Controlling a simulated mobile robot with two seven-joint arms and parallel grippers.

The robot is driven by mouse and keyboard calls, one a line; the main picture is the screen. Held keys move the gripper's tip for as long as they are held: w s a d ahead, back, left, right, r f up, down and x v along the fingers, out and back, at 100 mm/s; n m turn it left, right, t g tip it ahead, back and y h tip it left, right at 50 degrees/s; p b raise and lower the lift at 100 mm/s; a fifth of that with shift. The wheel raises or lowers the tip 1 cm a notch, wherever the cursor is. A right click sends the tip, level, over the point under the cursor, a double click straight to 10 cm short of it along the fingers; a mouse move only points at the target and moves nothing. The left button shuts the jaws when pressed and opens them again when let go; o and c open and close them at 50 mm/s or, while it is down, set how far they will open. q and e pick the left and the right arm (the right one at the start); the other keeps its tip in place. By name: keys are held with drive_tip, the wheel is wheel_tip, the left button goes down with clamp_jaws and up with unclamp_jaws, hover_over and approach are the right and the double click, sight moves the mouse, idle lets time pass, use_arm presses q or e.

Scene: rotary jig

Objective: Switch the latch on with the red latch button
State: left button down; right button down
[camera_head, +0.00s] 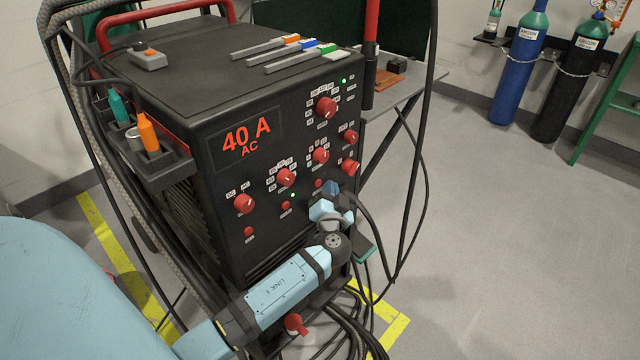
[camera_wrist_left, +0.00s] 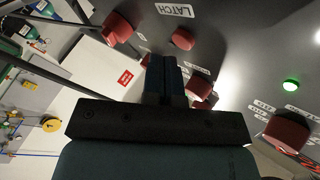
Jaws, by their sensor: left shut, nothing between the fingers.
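The red latch button (camera_head: 319,183) is a small round button low on the right of the black machine's front panel. In the left wrist view the latch button (camera_wrist_left: 183,39) sits beside the white LATCH label (camera_wrist_left: 174,10). My left gripper (camera_head: 331,187) is shut and empty, with its blue fingers just right of the button in the head view. In the wrist view its fingertips (camera_wrist_left: 165,60) end near the button, with a visible offset in the picture. I cannot tell whether they touch the panel. My right gripper is not in view.
Red knobs surround the button, including one (camera_head: 321,156) above it and another (camera_head: 350,167) to the right. A green lamp (camera_head: 293,195) glows left of it. Black cables (camera_head: 405,235) hang on the machine's right. Open floor (camera_head: 500,250) lies farther right.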

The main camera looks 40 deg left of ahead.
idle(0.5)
use_arm(q)
drive_tip(key=shift+a+f+b, duration=0.1)
drive_tip(key=shift+a+b, duration=0.2)
drive_tip(key=shift+b, duration=0.05)
drive_tip(key=shift+a, duration=0.15)
drive_tip(key=shift+a, duration=0.1)
idle(0.4)
drive_tip(key=shift+d+b, duration=0.25)
drive_tip(key=shift+b, duration=0.1)
drive_tip(key=shift+d, duration=0.3)
